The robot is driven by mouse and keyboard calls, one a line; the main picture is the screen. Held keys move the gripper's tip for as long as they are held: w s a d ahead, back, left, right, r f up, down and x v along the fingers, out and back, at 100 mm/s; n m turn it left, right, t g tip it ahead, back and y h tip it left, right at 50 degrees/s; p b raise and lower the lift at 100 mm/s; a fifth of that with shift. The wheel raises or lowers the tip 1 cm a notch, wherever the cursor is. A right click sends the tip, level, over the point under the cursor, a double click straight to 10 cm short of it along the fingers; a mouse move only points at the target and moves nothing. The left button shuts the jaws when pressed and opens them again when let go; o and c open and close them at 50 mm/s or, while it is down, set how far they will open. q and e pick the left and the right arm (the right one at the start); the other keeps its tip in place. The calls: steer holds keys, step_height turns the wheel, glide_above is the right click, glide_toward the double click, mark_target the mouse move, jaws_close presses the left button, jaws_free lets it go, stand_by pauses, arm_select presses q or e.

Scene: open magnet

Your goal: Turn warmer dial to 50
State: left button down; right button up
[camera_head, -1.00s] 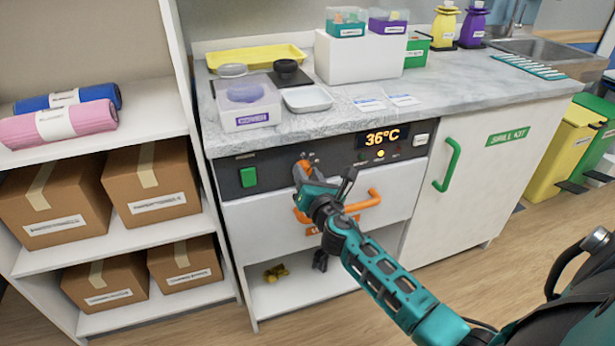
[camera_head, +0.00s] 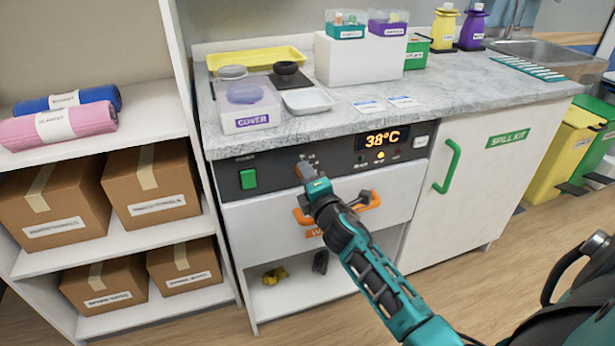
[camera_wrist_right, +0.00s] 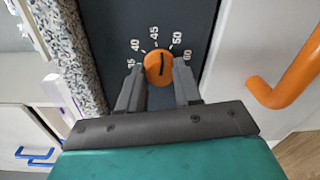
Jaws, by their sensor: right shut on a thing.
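The warmer (camera_head: 290,215) is the white drawer unit with a dark control panel (camera_head: 228,180) under the counter. Its display (camera_head: 382,140) reads 38°C. The orange dial (camera_wrist_right: 158,66) shows in the right wrist view, with printed numbers including 40, 45 and 50 around it. My right gripper (camera_wrist_right: 158,84) is shut on the dial, one finger at each side. In the head view my right gripper (camera_head: 306,172) hides most of the dial. My left gripper is not in view.
An orange drawer handle (camera_head: 368,200) sits just below my right gripper. A green power switch (camera_head: 248,178) is left on the panel. The counter (camera_head: 345,120) above holds a clear cover box (camera_head: 248,105) and trays. Shelves with boxes (camera_head: 150,185) stand left.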

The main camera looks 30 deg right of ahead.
steer(key=m, duration=0.4)
steer(key=shift+p, duration=0.35)
steer(key=shift+m, duration=0.4)
steer(key=o, duration=1)
steer(key=shift+o, duration=0.2)
steer(key=p+v, duration=0.1)
steer(key=v, duration=1.2)
